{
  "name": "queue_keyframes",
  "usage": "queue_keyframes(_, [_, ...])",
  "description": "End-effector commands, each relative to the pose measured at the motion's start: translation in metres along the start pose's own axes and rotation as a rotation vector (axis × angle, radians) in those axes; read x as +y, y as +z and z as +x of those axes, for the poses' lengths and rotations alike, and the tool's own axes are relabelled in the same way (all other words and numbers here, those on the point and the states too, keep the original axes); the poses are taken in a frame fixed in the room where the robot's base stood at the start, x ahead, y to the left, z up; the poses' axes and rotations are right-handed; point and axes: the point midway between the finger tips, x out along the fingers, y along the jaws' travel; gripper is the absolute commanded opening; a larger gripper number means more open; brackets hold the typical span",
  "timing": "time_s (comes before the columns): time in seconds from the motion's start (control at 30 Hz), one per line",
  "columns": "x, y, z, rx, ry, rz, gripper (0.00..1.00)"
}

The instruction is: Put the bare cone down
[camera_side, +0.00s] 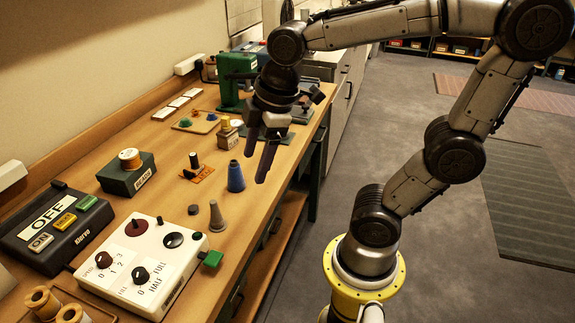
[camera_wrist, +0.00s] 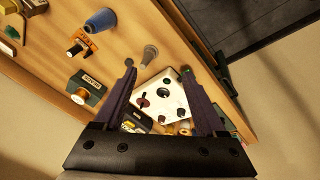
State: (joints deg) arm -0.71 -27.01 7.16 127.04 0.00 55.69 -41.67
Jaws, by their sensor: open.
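The bare cone (camera_side: 216,216), plain grey-brown, stands upright on the wooden table beside the back right corner of the white control box. It also shows in the wrist view (camera_wrist: 149,54), apart from the fingers. A blue cone (camera_side: 235,177) stands upright behind it, and shows at the top of the wrist view (camera_wrist: 101,20). My gripper (camera_side: 257,168) is open and empty, its fingers pointing down above the table's right side, near the blue cone in the side view. In the wrist view the two purple fingers (camera_wrist: 158,67) are spread with nothing held between them.
An orange plate with a black post (camera_side: 196,167) and a green box with an orange spool (camera_side: 128,171) stand further back. Bare wood surrounds the cones; the table's right edge is close.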

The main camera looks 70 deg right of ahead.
Motion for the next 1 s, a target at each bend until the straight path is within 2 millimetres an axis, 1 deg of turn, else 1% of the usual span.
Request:
queue_keyframes(0.03, [-0.009,0.011,-0.006,0.032,0.026,0.124,0.73])
queue_keyframes(0.1, [-0.018,0.023,-0.011,0.07,0.049,0.292,0.73])
queue_keyframes(0.2, [-0.03,0.036,-0.013,0.121,0.067,0.494,0.73])
queue_keyframes(0.33, [-0.039,0.047,-0.013,0.166,0.075,0.664,0.73])
queue_keyframes(0.5, [-0.043,0.051,-0.013,0.184,0.075,0.739,0.73])
queue_keyframes(1.0, [-0.043,0.051,-0.013,0.183,0.075,0.738,0.73])
